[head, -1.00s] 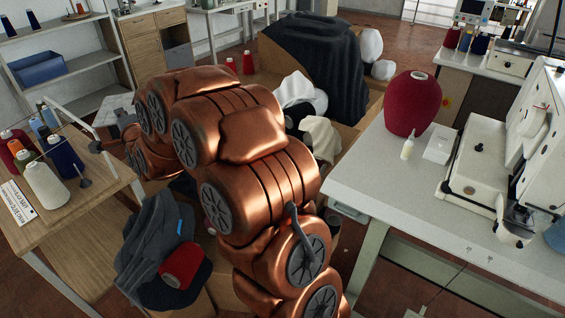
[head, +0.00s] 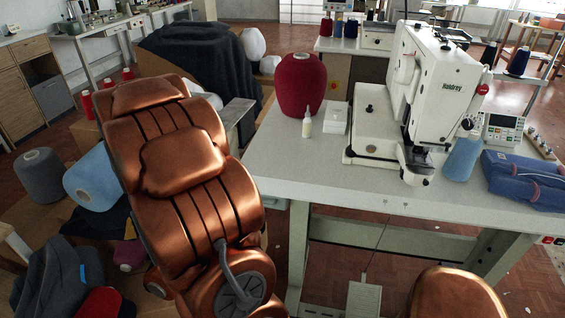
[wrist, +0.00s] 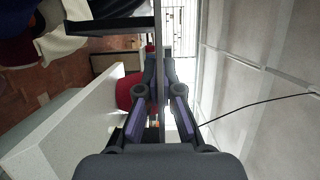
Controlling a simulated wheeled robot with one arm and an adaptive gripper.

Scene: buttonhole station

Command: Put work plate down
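The work plate (wrist: 110,25) shows in the wrist view as a dark, thin piece, seen nearly edge-on, reaching past the fingertips. My gripper (wrist: 159,65) has its two purple-padded fingers close together on its thin upright part. In the head view, a grey metal piece that looks like the same plate (head: 238,118) shows beyond my copper arm, left of the white table (head: 340,175). The arm hides the gripper there. A white buttonhole machine (head: 430,90) stands on the table. In the wrist view, the plate appears clear of the pale table top (wrist: 75,140).
A red thread cone (head: 302,88), a small white bottle (head: 307,124) and a white box (head: 336,118) stand at the table's far left. Blue folded cloth (head: 525,178) and a blue cone (head: 462,158) are right of the machine. The table's front left is bare.

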